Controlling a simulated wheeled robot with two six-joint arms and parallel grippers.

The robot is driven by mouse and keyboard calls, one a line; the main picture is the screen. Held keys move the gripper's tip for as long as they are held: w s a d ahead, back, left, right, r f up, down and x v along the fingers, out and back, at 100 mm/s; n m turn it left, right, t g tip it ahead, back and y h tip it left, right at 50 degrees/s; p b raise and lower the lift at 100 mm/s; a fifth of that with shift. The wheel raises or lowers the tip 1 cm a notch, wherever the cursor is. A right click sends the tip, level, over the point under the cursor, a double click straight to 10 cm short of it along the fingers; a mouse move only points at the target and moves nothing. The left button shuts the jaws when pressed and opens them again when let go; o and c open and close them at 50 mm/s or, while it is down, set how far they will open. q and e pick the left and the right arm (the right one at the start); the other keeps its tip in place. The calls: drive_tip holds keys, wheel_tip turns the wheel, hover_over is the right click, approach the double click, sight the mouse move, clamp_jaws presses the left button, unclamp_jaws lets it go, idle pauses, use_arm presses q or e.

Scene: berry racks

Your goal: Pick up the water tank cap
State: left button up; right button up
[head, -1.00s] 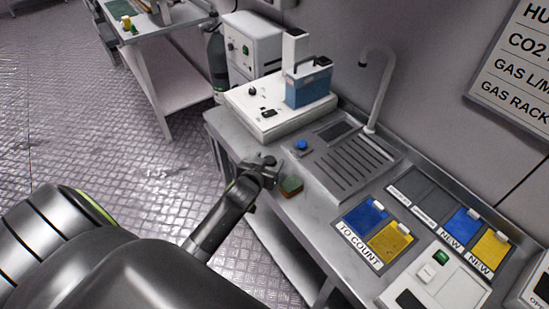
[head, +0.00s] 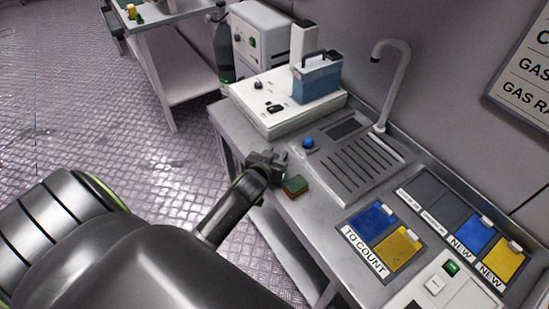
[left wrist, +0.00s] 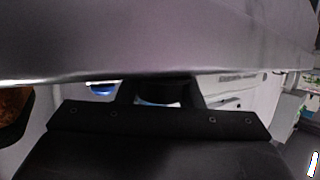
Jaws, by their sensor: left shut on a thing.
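My left gripper (head: 270,160) is over the front edge of the steel counter, left of the sink. In the left wrist view a dark round piece (left wrist: 160,94), probably the water tank cap, sits between my left fingers, and the gripper is shut on it. Its lower part is hidden by the gripper. In the head view the piece cannot be told apart from the fingers. A blue tank with a black handle (head: 317,80) stands on a white machine (head: 272,121) behind the gripper. My right gripper is not in view.
A green and brown sponge (head: 295,186) lies just right of the gripper. Blue and yellow trays (head: 403,248) lie further right. The floor left of the counter is clear.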

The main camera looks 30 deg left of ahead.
use_arm(q)
wheel_tip(320, 180, up, 10)
drive_tip(key=s+d+r+m+h, duration=0.1)
drive_tip(key=d+r, duration=0.5)
drive_tip(key=r, duration=0.5)
drive_tip(key=s+d+r+m+h, duration=0.1)
drive_tip(key=s+d+r, duration=0.1)
drive_tip(key=d+r, duration=0.5)
wheel_tip(320, 180, up, 4)
drive_tip(key=shift+d+f+h, duration=0.1)
drive_tip(key=shift+d+h, duration=0.15)
drive_tip(key=shift+h, duration=0.05)
